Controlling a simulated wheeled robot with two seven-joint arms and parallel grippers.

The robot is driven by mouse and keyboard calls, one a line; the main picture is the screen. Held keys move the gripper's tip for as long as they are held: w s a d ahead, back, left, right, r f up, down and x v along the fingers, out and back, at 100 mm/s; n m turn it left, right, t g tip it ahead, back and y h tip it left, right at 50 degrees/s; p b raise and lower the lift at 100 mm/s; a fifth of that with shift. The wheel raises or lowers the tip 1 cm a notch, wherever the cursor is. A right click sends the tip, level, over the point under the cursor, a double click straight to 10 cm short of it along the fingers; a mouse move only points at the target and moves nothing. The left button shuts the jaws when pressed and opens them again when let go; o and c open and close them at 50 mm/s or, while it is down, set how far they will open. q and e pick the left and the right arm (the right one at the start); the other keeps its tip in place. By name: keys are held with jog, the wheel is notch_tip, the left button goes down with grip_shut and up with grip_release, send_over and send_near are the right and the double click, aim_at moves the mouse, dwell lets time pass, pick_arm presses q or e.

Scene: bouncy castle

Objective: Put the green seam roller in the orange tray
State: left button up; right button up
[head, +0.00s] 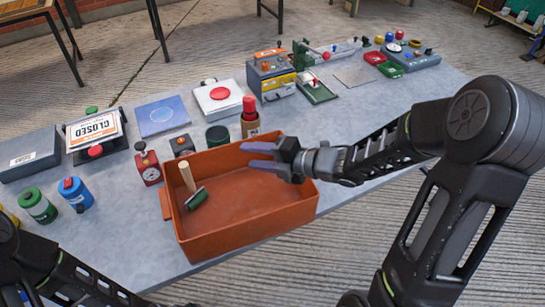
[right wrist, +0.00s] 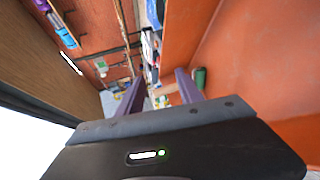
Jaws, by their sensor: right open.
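The green seam roller (head: 196,198) has a green roller head and a pale wooden handle. It is inside the orange tray (head: 262,236), near the left wall. Its head is low in the tray and its handle tilts up toward the far left corner. My right gripper (head: 259,156) is open and empty over the tray's far right part, apart from the roller. In the right wrist view, the green roller head (right wrist: 200,78) shows beyond the fingers, beside the orange tray wall (right wrist: 250,55). My left arm shows at the lower left, but its gripper is not visible.
Behind the tray stand a red-capped container (head: 249,118) and a dark green jar (head: 217,137). A red dial device (head: 148,165) is at its left. Green (head: 38,206) and blue (head: 76,194) canisters stand farther left. Some grey tabletop (head: 130,235) is clear left of the tray.

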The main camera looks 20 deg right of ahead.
jog(key=v, duration=0.5)
jog(key=shift+s+d+r, duration=0.1)
jog(key=shift+s+d, duration=0.05)
jog(key=shift+s, duration=0.05)
dwell(0.4)
